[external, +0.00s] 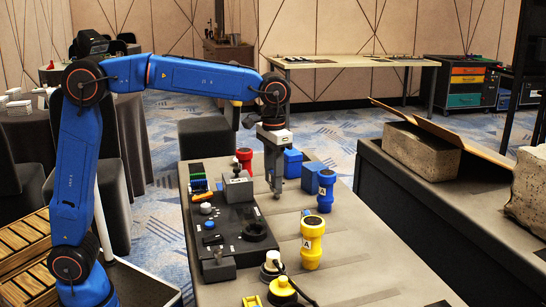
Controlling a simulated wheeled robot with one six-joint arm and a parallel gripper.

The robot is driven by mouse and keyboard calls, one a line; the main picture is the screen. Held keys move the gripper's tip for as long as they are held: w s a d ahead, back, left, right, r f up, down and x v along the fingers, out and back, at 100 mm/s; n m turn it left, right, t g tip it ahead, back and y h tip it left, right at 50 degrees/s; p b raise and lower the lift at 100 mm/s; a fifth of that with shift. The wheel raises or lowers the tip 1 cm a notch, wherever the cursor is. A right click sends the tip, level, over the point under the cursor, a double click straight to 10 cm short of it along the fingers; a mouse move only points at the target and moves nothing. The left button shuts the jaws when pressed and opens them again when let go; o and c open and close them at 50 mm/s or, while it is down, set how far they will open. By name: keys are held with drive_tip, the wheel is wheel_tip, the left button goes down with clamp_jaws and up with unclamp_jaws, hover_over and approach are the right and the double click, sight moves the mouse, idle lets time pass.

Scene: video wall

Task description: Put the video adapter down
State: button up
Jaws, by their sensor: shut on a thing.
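My gripper (276,187) points straight down over the grey table, just right of the black panel. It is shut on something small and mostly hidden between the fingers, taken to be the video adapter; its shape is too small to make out. The fingertips are close to the tabletop, and I cannot tell whether the held thing touches it. The black panel (228,262) bears sockets, knobs and a round dark ring. A blue box (293,163) stands behind my gripper.
A red cylinder (244,158) stands behind the panel. A yellow round piece (282,291) with a black cable lies in front. The table's right side (365,255) is clear.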

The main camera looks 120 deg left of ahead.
wheel_tip(320, 180, up, 2)
drive_tip(key=shift+r, duration=0.1)
drive_tip(key=shift+a+r, duration=0.1)
drive_tip(key=shift+a, duration=0.1)
drive_tip(key=s+a+r+m, duration=0.1)
drive_tip(key=s+a+r, duration=0.2)
drive_tip(key=a, duration=0.7)
drive_tip(key=s+a+r+m, duration=0.1)
drive_tip(key=s+a+r, duration=0.25)
drive_tip(key=a, duration=0.55)
drive_tip(key=s+a+r, duration=0.3)
drive_tip(key=a, duration=0.7)
drive_tip(key=shift+s+a+f, duration=0.1)
drive_tip(key=shift+f, duration=2.4)
drive_tip(key=shift+s+a+f, duration=0.1)
drive_tip(key=shift+f, duration=2.4)
drive_tip(key=o, duration=1)
drive_tip(key=shift+f, duration=0.1)
